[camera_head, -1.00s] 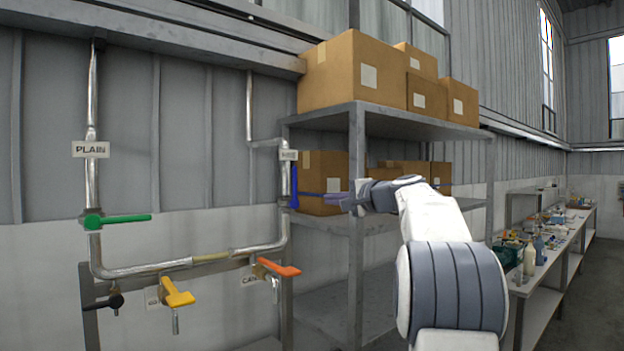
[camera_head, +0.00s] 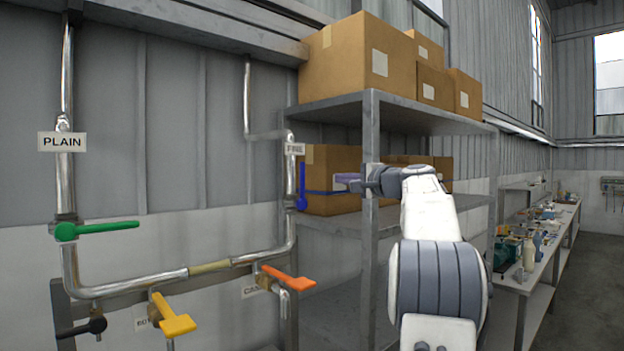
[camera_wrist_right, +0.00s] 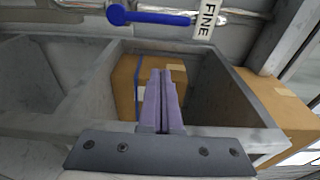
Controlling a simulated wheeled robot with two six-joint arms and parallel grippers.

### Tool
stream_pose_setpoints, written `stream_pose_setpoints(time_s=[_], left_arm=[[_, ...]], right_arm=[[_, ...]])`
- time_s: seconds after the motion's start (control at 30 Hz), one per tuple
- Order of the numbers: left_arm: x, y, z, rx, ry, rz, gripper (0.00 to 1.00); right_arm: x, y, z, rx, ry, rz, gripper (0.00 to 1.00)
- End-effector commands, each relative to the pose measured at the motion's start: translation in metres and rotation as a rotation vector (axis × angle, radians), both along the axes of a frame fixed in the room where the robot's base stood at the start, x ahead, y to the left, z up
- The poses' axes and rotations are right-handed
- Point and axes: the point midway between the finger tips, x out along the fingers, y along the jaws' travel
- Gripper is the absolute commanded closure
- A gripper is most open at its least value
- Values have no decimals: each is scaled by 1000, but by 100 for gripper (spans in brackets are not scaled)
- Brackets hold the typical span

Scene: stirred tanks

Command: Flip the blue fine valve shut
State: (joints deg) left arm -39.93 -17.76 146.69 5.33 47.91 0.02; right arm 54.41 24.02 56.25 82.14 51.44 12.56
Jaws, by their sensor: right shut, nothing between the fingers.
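The blue fine valve handle (camera_head: 302,186) stands upright along the right-hand pipe, below the FINE label (camera_head: 295,149). In the right wrist view the blue handle (camera_wrist_right: 160,18) lies across the top, left of the FINE label (camera_wrist_right: 210,16). My right gripper (camera_head: 340,178) is shut and empty, to the right of the handle and apart from it. Its purple fingers (camera_wrist_right: 161,78) are together in the right wrist view, below the handle in the picture. My left gripper is not in view.
The pipes also carry a green handle (camera_head: 108,227), a yellow handle (camera_head: 175,314), an orange handle (camera_head: 289,278) and a black handle (camera_head: 84,328). A grey shelf rack (camera_head: 371,125) with cardboard boxes (camera_head: 343,75) stands right behind my gripper. A cluttered bench (camera_head: 519,262) is farther right.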

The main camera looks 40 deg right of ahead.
Motion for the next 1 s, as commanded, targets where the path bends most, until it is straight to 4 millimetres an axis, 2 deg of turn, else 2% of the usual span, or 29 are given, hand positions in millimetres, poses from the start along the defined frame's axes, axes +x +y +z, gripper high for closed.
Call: stream_pose_setpoints(time_s=[0.17,0.4,0.63,0.73,1.0], left_arm=[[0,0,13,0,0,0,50],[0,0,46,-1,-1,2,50],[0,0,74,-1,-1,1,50],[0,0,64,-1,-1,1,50],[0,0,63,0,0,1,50]], right_arm=[[14,-3,3,1,1,0,100],[61,-6,6,0,2,1,100],[100,-6,5,1,2,2,100],[97,5,1,-1,-1,2,100],[91,28,1,0,0,3,100]])
